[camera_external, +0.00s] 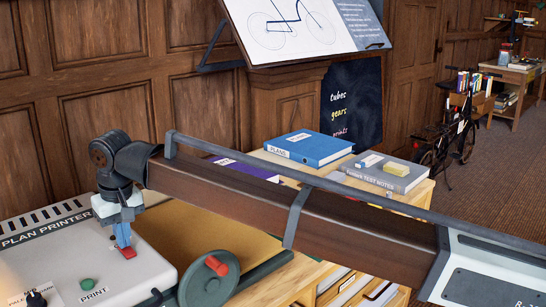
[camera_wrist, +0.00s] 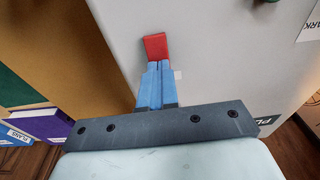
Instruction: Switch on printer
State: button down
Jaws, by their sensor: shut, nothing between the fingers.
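The plan printer (camera_external: 150,262) is a pale grey box at the lower left of the external view. Its top also shows in the wrist view (camera_wrist: 225,60). A small red switch (camera_external: 127,253) sits on its top near the right edge; the wrist view shows it too (camera_wrist: 155,46). A green button (camera_external: 87,284) marked PRINT is nearer the camera. My gripper (camera_external: 123,245) points down at the red switch with its blue fingers shut together and empty. In the wrist view the fingertips (camera_wrist: 158,65) meet the switch's near end; I cannot tell whether they touch it.
A dark wheel with a red handle (camera_external: 217,265) stands right of the printer. A blue PLANS binder (camera_external: 308,148), a purple book (camera_external: 243,168) and a grey notes box (camera_external: 388,174) lie on the wooden unit behind my arm. My arm crosses the external view.

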jog(key=shift+f, duration=0.35)
jog(key=shift+s+d, duration=0.6)
jog(key=shift+d, duration=0.05)
jog(key=shift+r, duration=0.15)
notch_tip(320, 180, up, 14)
jog(key=s+d, duration=0.1)
dwell(0.5)
dwell(0.5)
